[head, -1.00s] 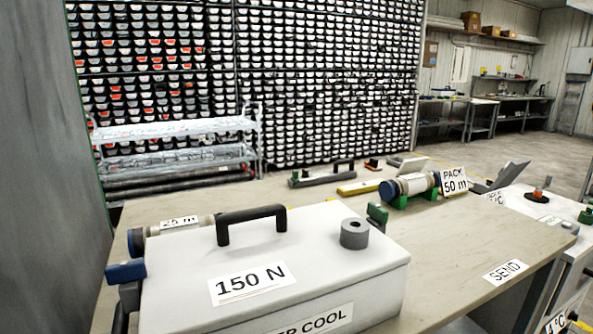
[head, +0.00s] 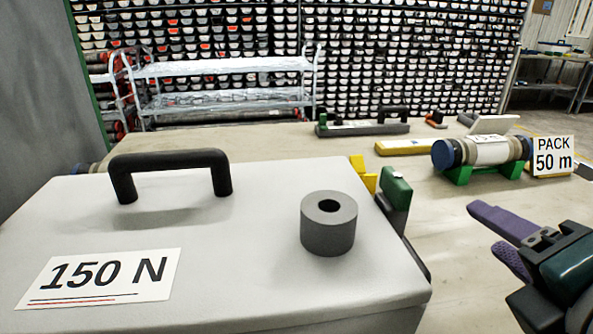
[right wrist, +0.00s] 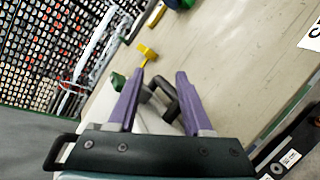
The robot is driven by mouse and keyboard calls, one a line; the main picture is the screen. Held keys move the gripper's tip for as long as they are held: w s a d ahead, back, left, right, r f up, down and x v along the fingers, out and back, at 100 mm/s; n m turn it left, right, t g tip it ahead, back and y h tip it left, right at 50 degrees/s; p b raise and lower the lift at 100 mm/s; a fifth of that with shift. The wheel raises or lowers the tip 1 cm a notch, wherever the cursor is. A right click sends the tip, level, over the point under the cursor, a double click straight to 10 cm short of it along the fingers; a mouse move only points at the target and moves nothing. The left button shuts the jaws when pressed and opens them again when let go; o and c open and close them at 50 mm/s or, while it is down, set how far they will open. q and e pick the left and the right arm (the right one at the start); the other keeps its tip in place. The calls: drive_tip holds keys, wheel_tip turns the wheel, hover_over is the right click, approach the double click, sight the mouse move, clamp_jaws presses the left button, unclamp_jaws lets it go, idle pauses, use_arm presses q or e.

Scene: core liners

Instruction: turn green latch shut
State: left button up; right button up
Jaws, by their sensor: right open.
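The green latch (head: 396,192) stands upright at the right edge of the white cooler box (head: 250,262), with a yellow piece (head: 366,173) beside it. In the right wrist view the green latch (right wrist: 117,80) shows just left of the left finger, outside the gap. My right gripper (head: 488,230) is open, with purple fingers, right of the box and apart from the latch in the head view. In the right wrist view a dark bar-like part (right wrist: 166,98) lies between or beyond the fingers; I cannot tell what it belongs to. My left gripper is out of view.
The lid carries a black handle (head: 170,160), a grey ring weight (head: 328,236) and a 150 N label (head: 98,276). A core tube on green cradles (head: 484,152) and a PACK 50 m sign (head: 553,155) stand behind. The bench right of the box is largely clear.

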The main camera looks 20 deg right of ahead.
sight(409, 193)
drive_tip(key=w+a+n+t+y+b, duration=0.35)
drive_tip(key=a+n+t, duration=0.2)
drive_tip(key=n, duration=0.85)
drive_tip(key=shift+h, duration=0.35)
drive_tip(key=x, duration=0.3)
drive_tip(key=p+x, duration=0.1)
drive_tip(key=x, duration=0.4)
drive_tip(key=shift+w+d+r, duration=0.15)
drive_tip(key=shift+w+d, duration=0.15)
drive_tip(key=shift+d, duration=0.1)
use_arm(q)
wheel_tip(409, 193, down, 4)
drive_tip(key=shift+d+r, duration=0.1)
use_arm(e)
drive_tip(key=shift+c, duration=0.3)
clamp_jaws()
